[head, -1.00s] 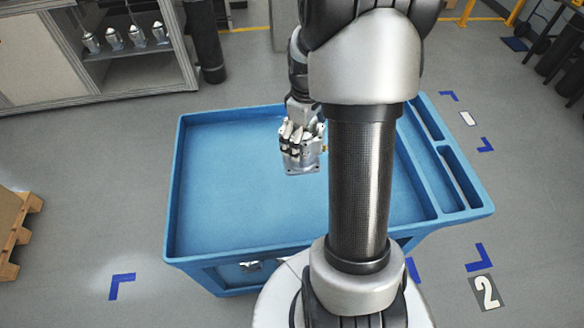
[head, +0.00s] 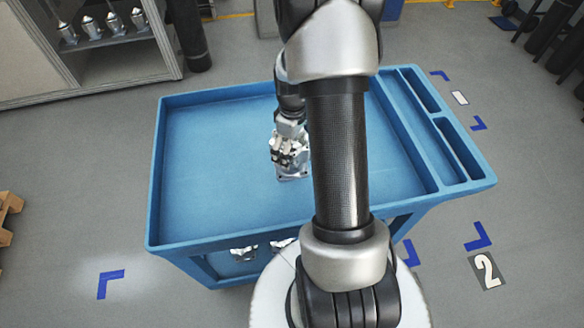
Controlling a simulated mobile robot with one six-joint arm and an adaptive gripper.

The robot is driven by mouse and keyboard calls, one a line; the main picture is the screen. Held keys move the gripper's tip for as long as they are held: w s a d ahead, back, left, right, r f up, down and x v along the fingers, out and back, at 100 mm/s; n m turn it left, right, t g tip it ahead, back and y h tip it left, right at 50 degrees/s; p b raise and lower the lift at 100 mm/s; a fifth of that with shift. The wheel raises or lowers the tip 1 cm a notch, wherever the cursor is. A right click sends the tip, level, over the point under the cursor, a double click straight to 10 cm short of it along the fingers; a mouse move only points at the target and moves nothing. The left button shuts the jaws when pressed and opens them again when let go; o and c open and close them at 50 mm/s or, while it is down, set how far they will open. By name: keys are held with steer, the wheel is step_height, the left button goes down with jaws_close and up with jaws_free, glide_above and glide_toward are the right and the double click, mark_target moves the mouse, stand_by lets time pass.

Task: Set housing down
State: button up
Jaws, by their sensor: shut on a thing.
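The housing (head: 292,173) is a silvery metal part with a flat flange at its base. It is upright, low over or on the top tray of the blue cart (head: 215,170); I cannot tell if it touches the tray floor. My gripper (head: 288,152) points down and is shut on the housing's upper part, hiding much of it. My own arm covers the tray just to the right of the housing.
The left half of the tray is bare, with a raised rim around it. Narrow compartments (head: 455,150) run along the right side. More metal parts (head: 244,253) show on the cart's lower shelf. A cabinet (head: 105,60) with several metal parts stands at the back left.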

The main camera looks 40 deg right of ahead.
step_height(320, 180, down, 9)
steer(key=shift+w+d+f+b, duration=0.1)
steer(key=shift+b, duration=0.95)
steer(key=shift+f, duration=0.2)
steer(key=o, duration=1.5)
steer(key=shift+r, duration=0.15)
